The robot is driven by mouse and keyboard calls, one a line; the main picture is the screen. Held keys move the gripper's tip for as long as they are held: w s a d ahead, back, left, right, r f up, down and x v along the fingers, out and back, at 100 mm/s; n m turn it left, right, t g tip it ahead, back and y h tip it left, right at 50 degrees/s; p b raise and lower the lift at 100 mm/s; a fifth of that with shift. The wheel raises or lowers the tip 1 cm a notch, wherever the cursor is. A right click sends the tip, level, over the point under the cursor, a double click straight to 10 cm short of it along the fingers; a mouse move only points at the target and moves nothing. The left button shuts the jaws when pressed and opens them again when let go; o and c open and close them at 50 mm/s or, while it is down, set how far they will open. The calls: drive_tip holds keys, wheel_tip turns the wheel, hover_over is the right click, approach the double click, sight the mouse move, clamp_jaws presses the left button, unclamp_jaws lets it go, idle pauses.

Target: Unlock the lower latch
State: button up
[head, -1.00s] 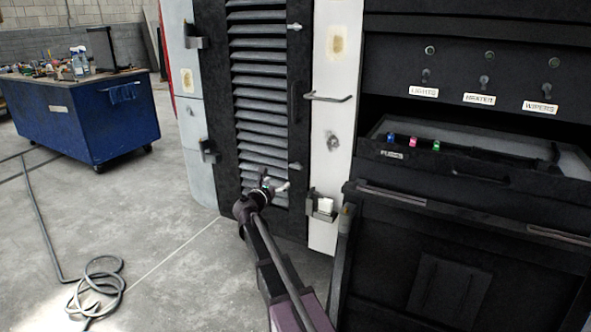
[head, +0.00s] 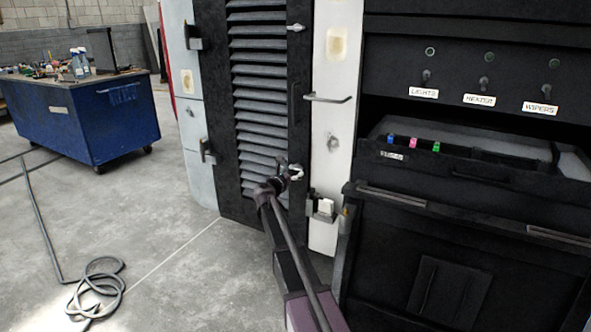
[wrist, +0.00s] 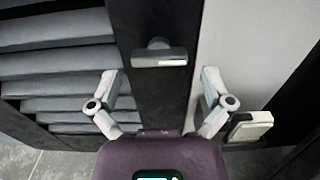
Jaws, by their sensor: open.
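The lower latch (wrist: 160,57) is a grey bar handle on the dark frame beside the louvred door panel. In the wrist view its bar lies level, just above and beyond my open fingers. My gripper (wrist: 160,88) is open and empty, one finger on each side of the dark frame strip, apart from the latch. In the head view my gripper (head: 291,170) is at the lower right edge of the louvred door (head: 262,120) and mostly hides the lower latch. A similar upper latch (head: 296,27) sits high on the same frame.
A white post with a bar handle (head: 328,98) and a bracket (head: 322,207) stands right of the door. A black cabinet with switches and an open drawer (head: 470,160) is further right. A blue bench (head: 85,120) and a coiled hose (head: 98,285) are left, with clear floor between.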

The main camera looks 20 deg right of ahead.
sight(295, 169)
drive_tip(key=shift+x, duration=1.7)
drive_tip(key=c, duration=1)
